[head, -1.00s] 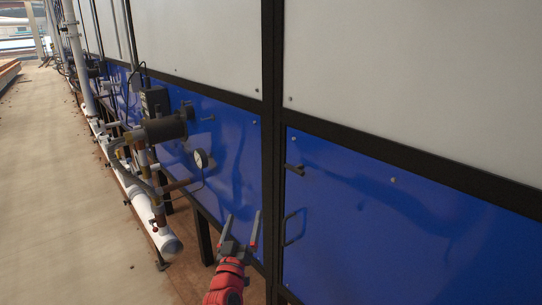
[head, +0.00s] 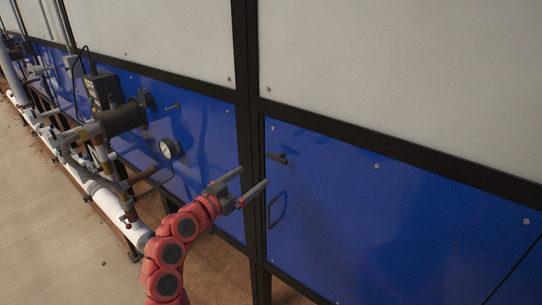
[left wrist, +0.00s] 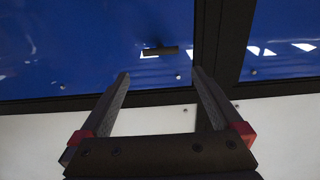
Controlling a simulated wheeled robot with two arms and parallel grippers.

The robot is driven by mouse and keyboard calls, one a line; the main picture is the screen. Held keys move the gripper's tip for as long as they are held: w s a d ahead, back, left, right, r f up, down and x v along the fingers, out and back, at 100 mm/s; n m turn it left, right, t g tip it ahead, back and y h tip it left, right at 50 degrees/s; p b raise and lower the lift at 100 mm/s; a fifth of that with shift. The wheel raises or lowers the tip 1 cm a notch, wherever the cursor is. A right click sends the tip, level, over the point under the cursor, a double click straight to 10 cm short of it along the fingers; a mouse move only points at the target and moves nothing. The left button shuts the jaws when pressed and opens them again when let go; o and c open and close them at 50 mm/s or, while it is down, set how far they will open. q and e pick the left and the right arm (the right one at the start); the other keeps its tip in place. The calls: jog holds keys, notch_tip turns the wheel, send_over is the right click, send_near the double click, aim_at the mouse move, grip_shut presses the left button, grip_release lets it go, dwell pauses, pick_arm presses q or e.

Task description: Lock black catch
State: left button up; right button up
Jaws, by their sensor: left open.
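The black catch (head: 280,158) is a small dark lever near the upper left corner of a blue panel door (head: 370,215). In the left wrist view the catch (left wrist: 160,50) shows as a short dark bar lying level on the blue surface, beyond the fingertips. My left gripper (head: 254,176) is open and empty, in front of the black upright post, just left of and slightly below the catch in the head view. In the wrist view its two fingers (left wrist: 160,74) are spread wide. They do not appear to touch the catch. My right gripper is not in view.
A black loop handle (head: 276,210) is on the same door below the catch. Black frame bars (head: 245,130) border the panels. Left stand a pressure gauge (head: 168,148), a dark motor-like cylinder (head: 122,118) and white pipes (head: 115,205). Floor at left is open.

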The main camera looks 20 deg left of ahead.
aim_at(275, 159)
pick_arm(q)
jog(key=p+x, duration=0.3)
jog(key=x, duration=0.7)
jog(key=shift+w+d+p, duration=0.1)
jog(key=shift+w+p, duration=0.2)
grip_shut()
